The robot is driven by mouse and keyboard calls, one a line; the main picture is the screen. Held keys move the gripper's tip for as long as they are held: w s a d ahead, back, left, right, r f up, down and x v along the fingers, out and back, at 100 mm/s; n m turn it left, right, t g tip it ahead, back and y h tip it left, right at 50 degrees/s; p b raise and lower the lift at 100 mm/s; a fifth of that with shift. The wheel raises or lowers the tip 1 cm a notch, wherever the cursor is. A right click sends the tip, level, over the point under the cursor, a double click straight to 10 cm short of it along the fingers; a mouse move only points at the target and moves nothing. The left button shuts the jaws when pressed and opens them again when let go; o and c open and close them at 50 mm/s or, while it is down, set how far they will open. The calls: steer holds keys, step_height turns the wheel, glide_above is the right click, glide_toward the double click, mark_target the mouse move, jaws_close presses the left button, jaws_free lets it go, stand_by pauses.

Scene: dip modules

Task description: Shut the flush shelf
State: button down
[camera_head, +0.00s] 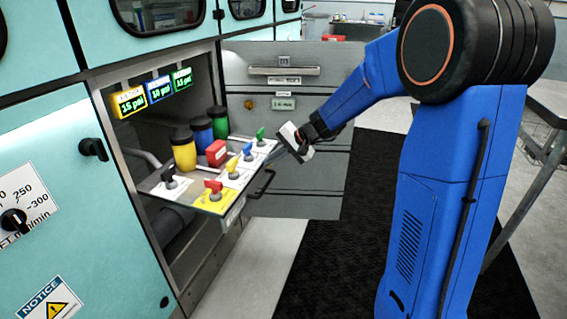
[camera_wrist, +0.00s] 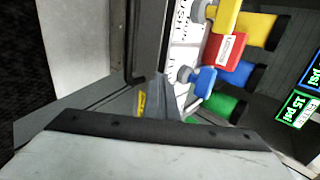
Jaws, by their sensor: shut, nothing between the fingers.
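The flush shelf (camera_head: 180,189) is pulled out of the open cabinet bay in the head view. It carries yellow, blue and green canisters, a red block and a row of coloured valve handles. A dark bar handle (camera_head: 263,184) runs along its front edge. My gripper (camera_head: 291,146) is shut and empty, close to the shelf's front right corner near the green valve. I cannot tell whether it touches the shelf. In the wrist view the shelf's pale top (camera_wrist: 186,48) and its valves show beyond the wide grey part in the foreground; the fingertips are not clearly visible.
The grey cabinet door (camera_head: 315,185) stands open behind and to the right of the shelf. Three lit pressure displays (camera_head: 155,89) hang above the shelf inside the bay. A black mat (camera_head: 335,255) covers the floor, and a table (camera_head: 545,100) stands at the right.

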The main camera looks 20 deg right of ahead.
steer(key=w+a, duration=1.1)
steer(key=a, duration=0.4)
steer(key=w+a, duration=1.1)
steer(key=a, duration=0.4)
steer(key=shift+a, duration=0.1)
